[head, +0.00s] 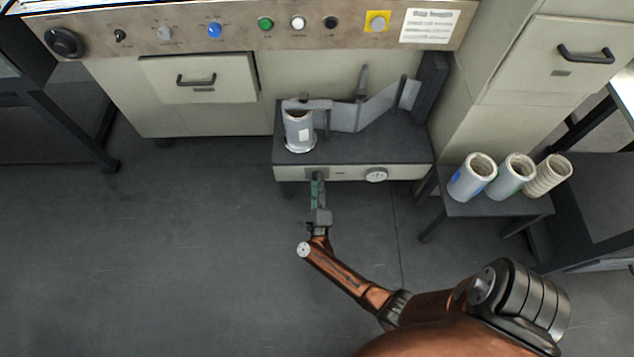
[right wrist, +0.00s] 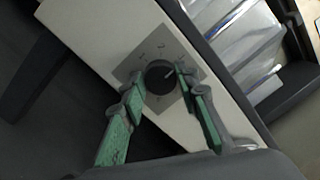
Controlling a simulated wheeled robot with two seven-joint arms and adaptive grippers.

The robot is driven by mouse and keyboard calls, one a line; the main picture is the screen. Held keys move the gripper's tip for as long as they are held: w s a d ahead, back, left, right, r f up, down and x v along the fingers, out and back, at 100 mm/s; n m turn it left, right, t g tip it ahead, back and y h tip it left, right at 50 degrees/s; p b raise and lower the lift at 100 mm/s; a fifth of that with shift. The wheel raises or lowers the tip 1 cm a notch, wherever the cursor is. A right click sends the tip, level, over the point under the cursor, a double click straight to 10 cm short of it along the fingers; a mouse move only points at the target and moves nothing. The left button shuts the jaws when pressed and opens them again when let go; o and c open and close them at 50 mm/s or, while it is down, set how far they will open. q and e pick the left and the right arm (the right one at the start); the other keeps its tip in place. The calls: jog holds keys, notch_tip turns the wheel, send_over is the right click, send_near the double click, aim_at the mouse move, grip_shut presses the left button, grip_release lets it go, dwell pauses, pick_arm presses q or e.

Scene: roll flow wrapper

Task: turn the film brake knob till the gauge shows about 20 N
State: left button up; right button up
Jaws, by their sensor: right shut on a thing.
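The film brake knob (right wrist: 159,77) is dark and round, on a grey scale plate (right wrist: 158,52) on the front of the film stand. My right gripper (head: 318,179) is at the stand's front panel; in the right wrist view its green-padded fingers (right wrist: 157,82) are on either side of the knob, shut on it. A light pointer mark shows on the knob, towards the upper right. The round white gauge (head: 376,175) is to the right of the knob on the same panel; its reading is too small to make out. My left gripper is not in view.
A film roll (head: 299,130) stands upright on the stand (head: 345,155). Several spare rolls stand on a small table (head: 498,207) at right. A machine panel (head: 245,30) with buttons spans the back. The floor at left is clear.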

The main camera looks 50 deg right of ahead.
jog(key=shift+s+f, duration=0.1)
jog(key=shift+f, duration=0.05)
jog(key=o, duration=1.2)
jog(key=shift+c, duration=0.2)
jog(key=v, duration=0.7)
jog(key=shift+a, duration=0.2)
jog(key=shift+s, duration=0.1)
